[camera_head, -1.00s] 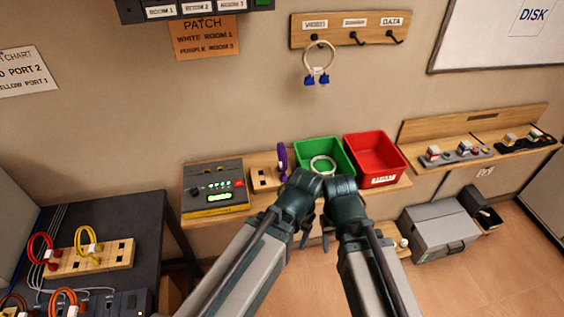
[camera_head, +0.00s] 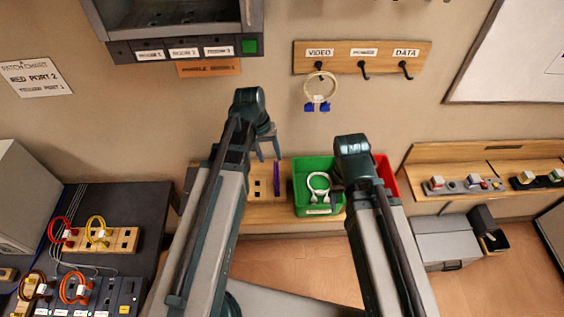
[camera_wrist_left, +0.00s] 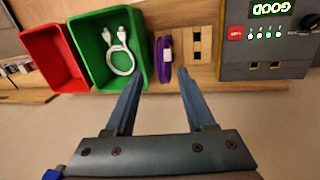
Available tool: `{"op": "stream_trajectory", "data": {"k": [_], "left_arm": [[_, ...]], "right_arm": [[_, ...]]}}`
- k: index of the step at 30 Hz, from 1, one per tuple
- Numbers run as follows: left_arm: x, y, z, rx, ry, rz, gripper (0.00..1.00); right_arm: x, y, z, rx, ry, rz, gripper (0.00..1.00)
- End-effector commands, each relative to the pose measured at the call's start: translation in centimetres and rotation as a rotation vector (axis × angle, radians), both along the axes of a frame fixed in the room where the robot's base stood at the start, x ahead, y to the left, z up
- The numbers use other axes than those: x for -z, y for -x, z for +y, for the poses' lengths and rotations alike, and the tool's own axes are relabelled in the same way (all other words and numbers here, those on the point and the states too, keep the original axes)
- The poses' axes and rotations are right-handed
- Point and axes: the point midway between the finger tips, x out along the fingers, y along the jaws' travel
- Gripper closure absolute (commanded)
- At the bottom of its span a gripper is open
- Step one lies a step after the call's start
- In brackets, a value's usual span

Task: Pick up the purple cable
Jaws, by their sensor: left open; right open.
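The purple cable (camera_head: 277,178) is upright on the wooden shelf, between the socket block and the green bin. In the left wrist view the purple cable (camera_wrist_left: 165,52) is a coil with a pale plug or tag on it. My left gripper (camera_head: 268,152) is open and empty above the shelf. In the left wrist view its fingers (camera_wrist_left: 160,72) point toward the coil, one to each side, apart from it. My right gripper (camera_head: 339,182) is over the green bin's right side. Its fingers are mostly hidden by its own wrist.
The green bin (camera_head: 299,200) holds a white cable (camera_head: 318,187). The red bin (camera_head: 390,172) is partly behind my right arm. A grey tester (camera_wrist_left: 270,40) reading GOOD stands past the wooden socket block (camera_wrist_left: 202,42). A wall hook rack (camera_head: 338,50) hangs above.

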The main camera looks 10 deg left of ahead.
Motion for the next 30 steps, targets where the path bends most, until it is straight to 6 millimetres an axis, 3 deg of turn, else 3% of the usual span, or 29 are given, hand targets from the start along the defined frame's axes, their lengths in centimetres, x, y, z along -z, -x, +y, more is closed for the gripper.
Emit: {"op": "stream_trajectory", "data": {"k": [11,24,30], "left_arm": [[1.1,-0.2,0.0,-0.007,0.004,-0.002,0.45],[7.2,-0.4,-1.1,-0.006,0.004,-0.001,0.45],[8.5,-0.5,-1.4,-0.006,0.004,-0.002,0.45]], "right_arm": [[1.1,0.0,0.0,0.001,0.000,0.000,0.45],[7.2,0.0,0.0,0.003,-0.001,-0.003,0.45],[8.5,0.0,0.0,-0.001,0.000,-0.003,0.45]]}}
